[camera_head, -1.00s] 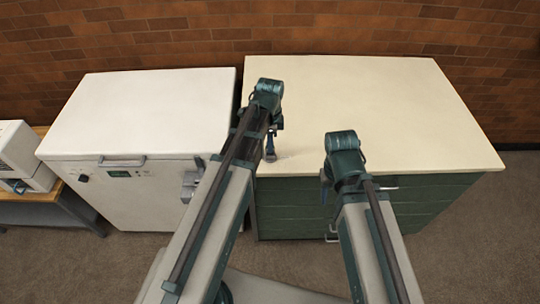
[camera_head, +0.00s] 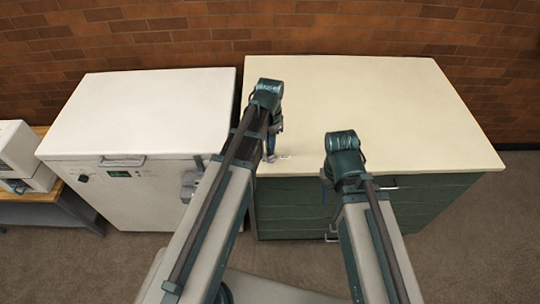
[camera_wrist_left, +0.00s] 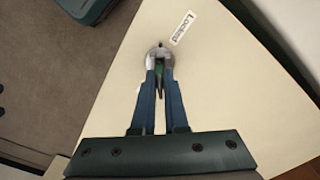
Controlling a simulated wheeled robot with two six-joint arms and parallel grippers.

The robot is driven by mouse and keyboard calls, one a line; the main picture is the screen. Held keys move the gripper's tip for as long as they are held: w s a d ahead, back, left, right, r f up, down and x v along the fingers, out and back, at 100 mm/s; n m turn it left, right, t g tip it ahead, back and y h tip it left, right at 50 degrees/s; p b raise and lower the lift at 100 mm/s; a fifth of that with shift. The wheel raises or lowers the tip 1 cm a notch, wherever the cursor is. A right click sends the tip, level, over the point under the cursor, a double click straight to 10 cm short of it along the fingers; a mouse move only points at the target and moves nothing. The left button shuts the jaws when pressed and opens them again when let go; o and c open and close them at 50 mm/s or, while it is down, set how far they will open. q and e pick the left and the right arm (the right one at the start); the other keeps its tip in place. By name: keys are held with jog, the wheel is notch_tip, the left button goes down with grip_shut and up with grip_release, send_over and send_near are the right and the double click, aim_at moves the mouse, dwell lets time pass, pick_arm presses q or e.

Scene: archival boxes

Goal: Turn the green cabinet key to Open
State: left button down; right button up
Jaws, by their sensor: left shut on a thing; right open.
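A white label reading "Locked" (camera_wrist_left: 182,27) lies beside the lock in the left wrist view. My left gripper (camera_wrist_left: 160,70) points down at the lock, its blue fingers shut on the key. In the head view the left gripper (camera_head: 269,154) hides most of the key. My right gripper (camera_head: 325,188) is open and empty in front of the cabinet's front edge; its fingers are partly hidden by its arm.
A white chest unit (camera_head: 140,110) with a handle and small display stands left of the cabinet, across a narrow gap. A white device (camera_head: 25,155) sits on a wooden bench farther left. A brick wall (camera_head: 200,30) is behind. Most of the cabinet top is clear.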

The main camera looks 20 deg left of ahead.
pick_arm(q)
jog(key=n, duration=0.4)
jog(key=shift+n, duration=1.1)
jog(key=shift+n, duration=0.8)
jog(key=n, duration=0.3)
jog(key=shift+n, duration=1.1)
